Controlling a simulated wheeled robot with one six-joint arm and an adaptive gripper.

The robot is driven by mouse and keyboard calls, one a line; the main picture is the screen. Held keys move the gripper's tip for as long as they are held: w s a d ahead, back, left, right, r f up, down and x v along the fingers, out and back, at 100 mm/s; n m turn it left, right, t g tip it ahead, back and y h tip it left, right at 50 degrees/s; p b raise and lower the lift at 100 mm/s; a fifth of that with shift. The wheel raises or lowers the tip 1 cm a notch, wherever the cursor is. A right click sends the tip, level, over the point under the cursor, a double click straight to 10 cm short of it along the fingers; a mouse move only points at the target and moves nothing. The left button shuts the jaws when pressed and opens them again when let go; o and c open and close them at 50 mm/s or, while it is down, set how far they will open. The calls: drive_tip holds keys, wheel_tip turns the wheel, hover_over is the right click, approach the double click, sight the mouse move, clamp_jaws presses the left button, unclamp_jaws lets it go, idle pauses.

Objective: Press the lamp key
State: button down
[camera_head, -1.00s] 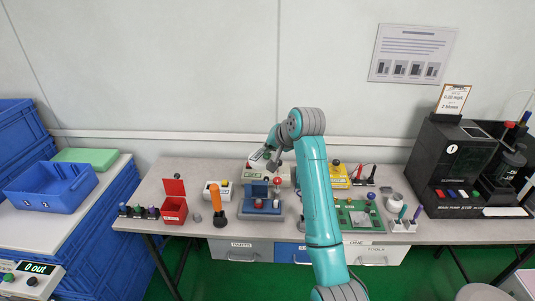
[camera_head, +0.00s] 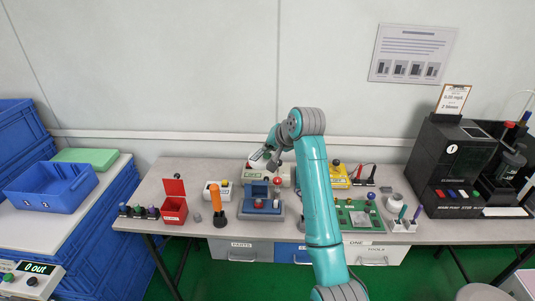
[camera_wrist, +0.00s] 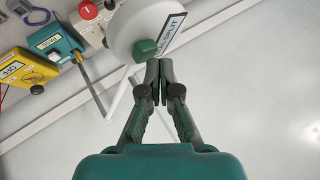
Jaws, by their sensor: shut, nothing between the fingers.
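My gripper (camera_head: 257,160) is over the back middle of the bench in the head view, above a pale device (camera_head: 281,172). In the wrist view my gripper (camera_wrist: 158,68) has its dark fingers together, with nothing between them. Just beyond the fingertips is a green key (camera_wrist: 145,47) on a rounded white body (camera_wrist: 132,24) with a label ending in "SPLIT". The tips look close to the key; I cannot tell whether they touch it. No label in these views reads clearly as a lamp.
In the wrist view a red button (camera_wrist: 88,10), a teal box (camera_wrist: 57,43) and a yellow tester (camera_wrist: 20,67) lie to the left. On the bench, an orange handle (camera_head: 216,199) and a blue fixture (camera_head: 262,207) stand in front of my gripper. A black machine (camera_head: 452,165) stands right.

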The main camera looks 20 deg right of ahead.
sight(269, 155)
drive_tip(key=shift+r, duration=3)
